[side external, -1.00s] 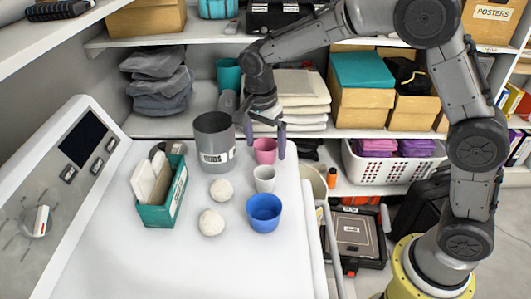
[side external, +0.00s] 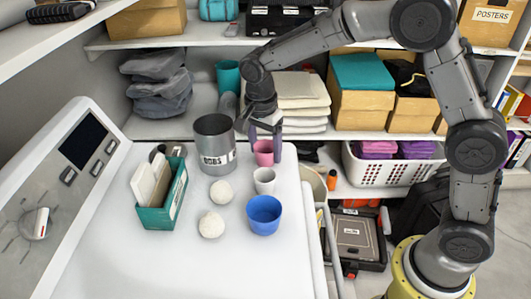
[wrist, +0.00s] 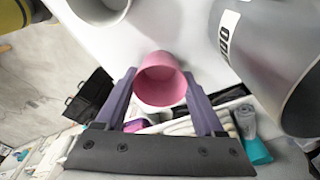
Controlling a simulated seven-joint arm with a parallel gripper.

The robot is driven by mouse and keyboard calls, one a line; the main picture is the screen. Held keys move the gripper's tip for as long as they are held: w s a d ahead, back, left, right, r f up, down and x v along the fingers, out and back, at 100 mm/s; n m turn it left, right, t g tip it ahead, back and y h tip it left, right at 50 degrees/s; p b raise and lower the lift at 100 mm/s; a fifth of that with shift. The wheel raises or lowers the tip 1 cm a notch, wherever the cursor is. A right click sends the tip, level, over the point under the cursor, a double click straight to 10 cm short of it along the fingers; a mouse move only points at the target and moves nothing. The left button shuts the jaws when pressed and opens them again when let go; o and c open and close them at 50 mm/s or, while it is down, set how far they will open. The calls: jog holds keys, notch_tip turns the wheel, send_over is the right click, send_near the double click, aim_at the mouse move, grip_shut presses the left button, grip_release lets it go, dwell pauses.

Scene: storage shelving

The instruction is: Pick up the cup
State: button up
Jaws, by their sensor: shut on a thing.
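A pink cup (side external: 263,154) stands upright on the white surface, behind a white cup (side external: 264,178) and a blue cup (side external: 264,213). My gripper (side external: 264,146) points down over the pink cup with one finger on each side of it. In the wrist view the pink cup (wrist: 160,80) sits between the fingertips of my gripper (wrist: 161,88), which is shut on it. The cup's opening shows as empty. The white cup (wrist: 103,8) is cut off at the top of the wrist view.
A grey metal bin (side external: 215,146) stands close left of the pink cup. Two white balls (side external: 215,208) and a teal box of cards (side external: 160,195) lie further left. Shelves with folded cloths (side external: 300,98) are behind. The front of the white surface (side external: 190,270) is clear.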

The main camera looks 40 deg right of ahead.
jog(key=shift+r, duration=0.1)
jog(key=shift+r, duration=0.5)
notch_tip(320, 180, up, 2)
jog(key=shift+r, duration=0.15)
jog(key=s+r, duration=0.4)
jog(key=r, duration=0.1)
jog(key=shift+s+d, duration=0.2)
jog(key=shift+d, duration=0.1)
jog(key=s+d+r, duration=0.1)
jog(key=s+r, duration=0.3)
jog(key=s, duration=0.4)
jog(key=shift+s+d+r, duration=0.15)
jog(key=shift+s, duration=0.2)
jog(key=a+f+n, duration=0.3)
jog(key=a+n, duration=0.3)
jog(key=a, duration=1)
jog(key=shift+t, duration=0.4)
jog(key=shift+d+f, duration=0.15)
jog(key=shift+f, duration=1.35)
jog(key=shift+d+f, duration=0.15)
jog(key=shift+f, duration=1.35)
